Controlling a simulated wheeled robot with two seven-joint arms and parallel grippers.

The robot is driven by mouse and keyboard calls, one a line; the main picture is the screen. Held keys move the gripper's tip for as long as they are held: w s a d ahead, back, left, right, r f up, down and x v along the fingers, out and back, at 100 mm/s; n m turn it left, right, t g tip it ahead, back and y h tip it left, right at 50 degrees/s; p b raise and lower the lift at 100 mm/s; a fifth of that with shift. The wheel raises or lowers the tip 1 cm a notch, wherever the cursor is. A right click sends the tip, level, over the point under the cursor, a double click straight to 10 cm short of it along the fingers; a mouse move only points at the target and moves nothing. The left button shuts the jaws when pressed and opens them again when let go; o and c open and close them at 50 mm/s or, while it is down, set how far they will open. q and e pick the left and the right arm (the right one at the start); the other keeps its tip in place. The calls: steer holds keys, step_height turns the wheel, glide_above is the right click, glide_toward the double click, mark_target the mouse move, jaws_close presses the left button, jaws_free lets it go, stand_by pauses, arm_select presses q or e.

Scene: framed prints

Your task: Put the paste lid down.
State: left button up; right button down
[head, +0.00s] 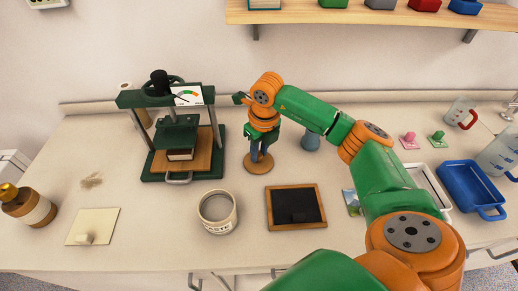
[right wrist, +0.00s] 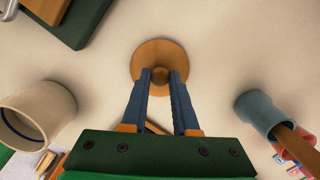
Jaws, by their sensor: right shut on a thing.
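The paste lid (head: 256,168) is a round brown wooden disc with a small knob. My right gripper (head: 262,150) points down over it behind the open paste jar (head: 218,226). In the right wrist view, the fingers of my right gripper (right wrist: 160,80) are shut on the knob of the lid (right wrist: 158,50). The lid lies flat at or just above the bench; I cannot tell whether it touches. The cream jar, lettered "PASTE", stands uncovered at the front and shows in the right wrist view (right wrist: 38,112). My left gripper is not in view.
A green press (head: 178,135) stands left of the lid. A blue-grey pot (right wrist: 262,112) is to its right. A dark framed board (head: 296,206) lies in front. A blue tray (head: 470,190) is far right. Bare bench (head: 235,130) surrounds the lid.

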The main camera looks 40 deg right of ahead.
mark_target(261, 159)
steer(key=shift+f, duration=0.25)
steer(key=c, duration=0.7)
jaws_free()
steer(key=shift+r, duration=0.1)
steer(key=shift+r, duration=0.35)
steer(key=shift+s+r, duration=0.25)
steer(key=shift+r, duration=1.7)
steer(key=shift+s+r, duration=0.25)
steer(key=shift+r, duration=1.65)
steer(key=shift+s+r, duration=0.25)
steer(key=shift+r, duration=1.7)
